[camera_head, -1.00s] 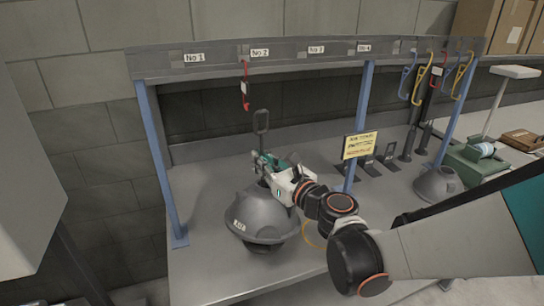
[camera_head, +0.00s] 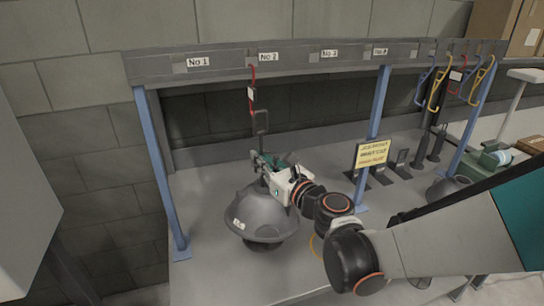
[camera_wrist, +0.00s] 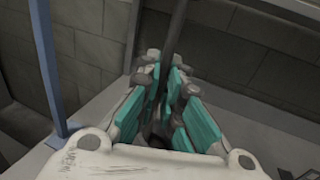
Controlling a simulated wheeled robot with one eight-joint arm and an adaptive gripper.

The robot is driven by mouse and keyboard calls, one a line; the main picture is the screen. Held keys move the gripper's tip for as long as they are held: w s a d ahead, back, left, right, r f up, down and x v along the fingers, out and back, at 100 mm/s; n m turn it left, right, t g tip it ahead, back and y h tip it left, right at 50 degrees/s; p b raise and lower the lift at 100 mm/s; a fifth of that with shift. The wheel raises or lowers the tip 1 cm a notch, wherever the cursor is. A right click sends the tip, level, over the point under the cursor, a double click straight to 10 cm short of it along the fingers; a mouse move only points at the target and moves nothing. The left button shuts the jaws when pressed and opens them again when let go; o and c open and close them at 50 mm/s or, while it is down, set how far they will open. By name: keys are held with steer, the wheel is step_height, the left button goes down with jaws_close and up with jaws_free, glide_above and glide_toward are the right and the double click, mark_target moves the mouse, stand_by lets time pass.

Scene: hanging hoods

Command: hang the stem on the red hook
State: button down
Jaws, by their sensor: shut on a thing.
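The red hook (camera_head: 252,90) hangs from the rack beam under the No 2 label, with a pale tag on it. The grey hood (camera_head: 262,214) is dome-shaped, and its dark stem rises to a loop (camera_head: 261,123) at the top. In the head view the loop overlaps the hook's lower end; I cannot tell whether they touch. My gripper (camera_head: 268,163) is shut on the stem below the loop, above the dome. In the wrist view the stem (camera_wrist: 176,28) runs up between the teal-padded fingers of my gripper (camera_wrist: 168,88); the loop and hook are out of that view.
Blue posts (camera_head: 162,175) and (camera_head: 372,130) hold up the rack beam (camera_head: 220,62). A yellow sign (camera_head: 373,153) stands right of my gripper. Blue and yellow hooks (camera_head: 440,88) hang at the right. The bench left of the hood is clear.

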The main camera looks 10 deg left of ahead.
stand_by(0.5)
steer(key=shift+w+a, duration=0.35)
steer(key=shift+w, duration=0.15)
stand_by(0.4)
steer(key=shift+w+a+r, duration=0.1)
steer(key=shift+w+a, duration=0.4)
steer(key=shift+w, duration=0.25)
steer(key=shift+w+a, duration=0.1)
steer(key=shift+w, duration=0.05)
steer(key=shift+w+a+b, duration=0.15)
steer(key=shift+w+a, duration=0.2)
steer(key=shift+w, duration=0.2)
steer(key=shift+w+a+b, duration=0.15)
steer(key=shift+w+a, duration=0.2)
steer(key=shift+w, duration=0.2)
